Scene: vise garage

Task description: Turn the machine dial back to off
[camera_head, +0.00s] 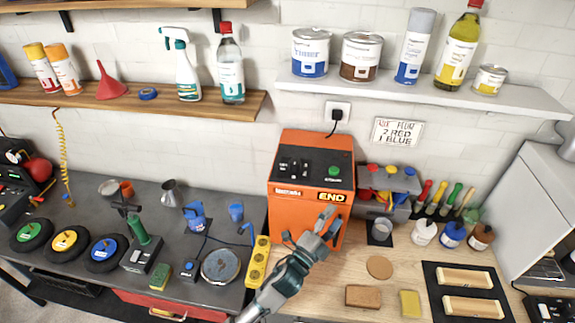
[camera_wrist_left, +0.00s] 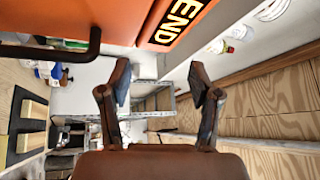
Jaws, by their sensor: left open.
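The orange machine (camera_head: 283,200) stands against the wall at the centre of the head view. Its black sloped top panel (camera_head: 318,155) bears small dark controls (camera_head: 293,166) with white marks on the left and a green button (camera_head: 334,171) on the right. The dial's setting is too small to read. A lit display reads END (camera_head: 331,197) and also shows in the left wrist view (camera_wrist_left: 181,14). My left gripper (camera_head: 317,224) is in front of the machine's lower front, below the display. Its fingers (camera_wrist_left: 160,82) are apart with nothing between them. My right gripper is out of view.
A yellow power strip (camera_head: 258,262) lies left of the machine. Wooden blocks (camera_head: 363,296) lie on the bench in front. A shelf (camera_head: 425,92) hangs above.

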